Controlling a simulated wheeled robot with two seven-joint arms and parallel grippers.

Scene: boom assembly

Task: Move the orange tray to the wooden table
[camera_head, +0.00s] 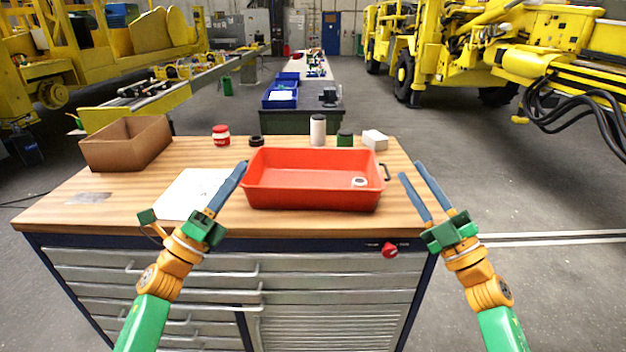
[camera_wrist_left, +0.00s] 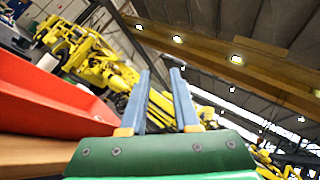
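The orange tray (camera_head: 310,196) sits upright on the wooden table (camera_head: 110,205), near its front edge and right of its middle. A small white ring-shaped thing (camera_head: 359,182) is inside it. My left gripper (camera_head: 240,166) is beside the tray's left end; its blue fingers overlap in the head view, but the left wrist view (camera_wrist_left: 157,68) shows them apart and empty. The tray's red wall (camera_wrist_left: 45,100) is left of them there. I cannot tell whether they touch it. My right gripper (camera_head: 411,170) is open and empty, right of the tray's right end.
A brown box (camera_head: 125,145) and white sheet (camera_head: 192,192) are on the table's left. A red-and-white jar (camera_head: 221,135), black ring (camera_head: 256,141), pale cylinder (camera_head: 318,130), green jar (camera_head: 345,138) and white box (camera_head: 375,140) stand behind the tray. A dark handle-like thing (camera_head: 386,172) is at its right.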

